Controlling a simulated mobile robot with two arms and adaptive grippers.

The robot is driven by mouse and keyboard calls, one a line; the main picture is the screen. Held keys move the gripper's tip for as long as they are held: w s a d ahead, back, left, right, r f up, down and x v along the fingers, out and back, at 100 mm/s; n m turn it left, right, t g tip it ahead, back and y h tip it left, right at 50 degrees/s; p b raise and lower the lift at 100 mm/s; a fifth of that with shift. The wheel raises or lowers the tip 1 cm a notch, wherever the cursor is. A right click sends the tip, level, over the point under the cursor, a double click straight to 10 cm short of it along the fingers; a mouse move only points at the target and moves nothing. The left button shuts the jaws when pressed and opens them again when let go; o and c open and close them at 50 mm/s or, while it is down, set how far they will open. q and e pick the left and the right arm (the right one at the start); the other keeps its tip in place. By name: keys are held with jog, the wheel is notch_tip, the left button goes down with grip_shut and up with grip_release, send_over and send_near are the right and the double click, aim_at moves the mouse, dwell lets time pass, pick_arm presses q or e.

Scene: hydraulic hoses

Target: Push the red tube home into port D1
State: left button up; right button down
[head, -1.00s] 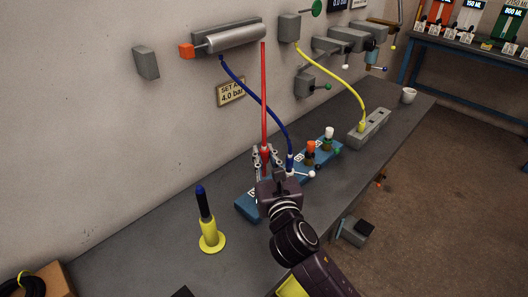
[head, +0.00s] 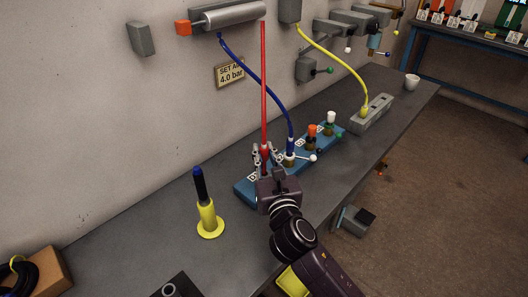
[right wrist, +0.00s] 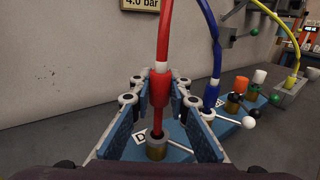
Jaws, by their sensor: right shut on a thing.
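The red tube (head: 264,90) hangs from the grey cylinder on the wall down to the blue manifold (head: 245,190). My right gripper (head: 265,156) is shut on the tube's red end sleeve, which also shows in the right wrist view (right wrist: 159,91) with a white band above it. Below the sleeve, a narrower red end stands upright at the brass port (right wrist: 156,149), beside a label (right wrist: 140,138) reading D; its other characters are not legible. The tube's tip meets the port's mouth; its depth inside cannot be told. My left gripper is not in view.
A blue tube (head: 264,88) sits in the neighbouring port, close right of my gripper, with a white-knobbed lever (head: 313,158) beside it. Orange (head: 312,130) and white (head: 331,117) caps stand farther along. A yellow stand (head: 208,218) with a dark, blue-topped rod is at left.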

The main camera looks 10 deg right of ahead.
aim_at(265, 165)
jog(key=shift+p, duration=0.95)
dwell(1.3)
jog(key=shift+f+b, duration=1.35)
jog(key=shift+f, duration=0.65)
jog(key=c, duration=1.8)
grip_release()
jog(key=shift+o, duration=0.2)
jog(key=shift+s, duration=0.1)
jog(key=s, duration=1.1)
jog(key=shift+s, duration=0.4)
